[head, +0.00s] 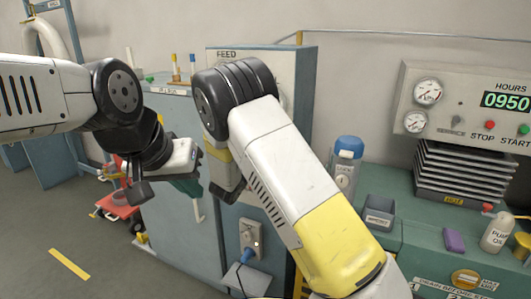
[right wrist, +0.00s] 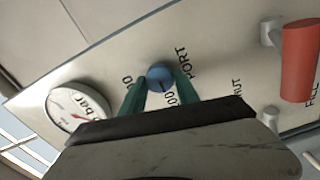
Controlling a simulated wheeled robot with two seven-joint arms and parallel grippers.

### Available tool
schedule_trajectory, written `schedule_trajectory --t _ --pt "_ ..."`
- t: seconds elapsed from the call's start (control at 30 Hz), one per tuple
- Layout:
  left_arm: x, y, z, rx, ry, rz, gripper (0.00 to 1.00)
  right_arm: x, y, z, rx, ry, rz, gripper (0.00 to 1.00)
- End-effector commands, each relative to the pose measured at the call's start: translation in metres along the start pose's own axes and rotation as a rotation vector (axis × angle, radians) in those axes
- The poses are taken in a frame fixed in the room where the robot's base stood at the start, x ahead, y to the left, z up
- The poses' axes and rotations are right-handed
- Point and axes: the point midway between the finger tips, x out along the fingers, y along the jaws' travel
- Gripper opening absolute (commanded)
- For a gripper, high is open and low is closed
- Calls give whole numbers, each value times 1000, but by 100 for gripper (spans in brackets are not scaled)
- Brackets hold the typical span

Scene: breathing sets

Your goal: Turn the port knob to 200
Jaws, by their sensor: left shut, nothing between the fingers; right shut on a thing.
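The blue port knob (right wrist: 160,74) is on a pale panel, beside the printed word PORT in the right wrist view. A dark mark shows on its lower edge, near printed digits that are partly hidden. My right gripper (right wrist: 161,88) has its green fingers on both sides of the knob and is shut on it. In the head view my right arm hides the knob and those fingertips. My left gripper (head: 187,185) is shut and empty, in front of the blue cabinet and left of my right arm.
A round bar gauge (right wrist: 78,107) and a red-handled lever (right wrist: 299,60) flank the knob on the panel. A red cart (head: 120,205) stands on the floor at left.

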Motion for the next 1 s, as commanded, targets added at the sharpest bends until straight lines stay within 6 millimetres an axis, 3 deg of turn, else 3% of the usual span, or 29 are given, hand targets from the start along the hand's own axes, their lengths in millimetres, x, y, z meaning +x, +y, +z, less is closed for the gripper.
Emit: schedule_trajectory --t 0.5,0.53,0.63,1.0 --pt "0 0 0 0 0 0 0 -1 -1 -1 -22 3 -2 0" --pt "0 0 0 0 0 0 0 -1 -1 -1 -22 3 -2 39" --pt "0 0 0 0 0 0 0 -1 -1 -1 -21 3 -2 59" --pt "0 0 0 0 0 0 0 1 0 0 -20 1 -1 59"
